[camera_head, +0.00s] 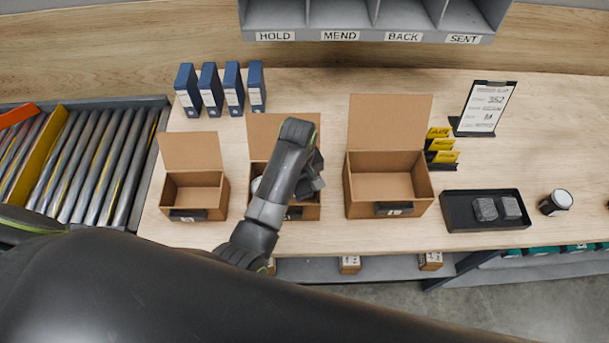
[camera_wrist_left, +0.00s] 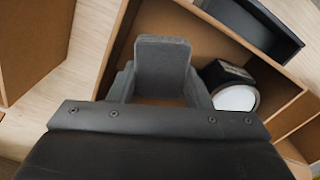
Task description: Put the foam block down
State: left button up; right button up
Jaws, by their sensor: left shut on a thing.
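My left gripper (camera_head: 310,180) is over the middle open cardboard box (camera_head: 284,130), and my arm covers much of that box. In the left wrist view the gripper (camera_wrist_left: 160,88) is shut on a dark grey block (camera_wrist_left: 162,62), which I take to be the foam block. Behind it is the inside of the cardboard box (camera_wrist_left: 205,38). A dark jar with a white round top (camera_wrist_left: 236,96) lies in the box, close to the right finger. I cannot tell whether the block touches the box floor. My right gripper is not in view.
Open boxes stand to the left (camera_head: 194,190) and right (camera_head: 390,185); both look empty. A black tray (camera_head: 460,222) holds two grey blocks. Blue binders (camera_head: 222,88) stand behind. A jar (camera_head: 556,202) and a clipboard stand (camera_head: 485,108) are at the right. Rollers (camera_head: 85,165) lie left.

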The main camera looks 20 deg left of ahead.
pick_arm(q)
jog(key=shift+w+d+f, duration=0.15)
jog(key=shift+w+f, duration=0.05)
jog(key=shift+w, duration=0.2)
jog(key=shift+s+f, duration=0.1)
jog(key=shift+s, duration=0.25)
jog(key=shift+f, duration=0.3)
jog(key=shift+w+f, duration=0.1)
jog(key=o, duration=0.6)
jog(key=shift+o, duration=0.2)
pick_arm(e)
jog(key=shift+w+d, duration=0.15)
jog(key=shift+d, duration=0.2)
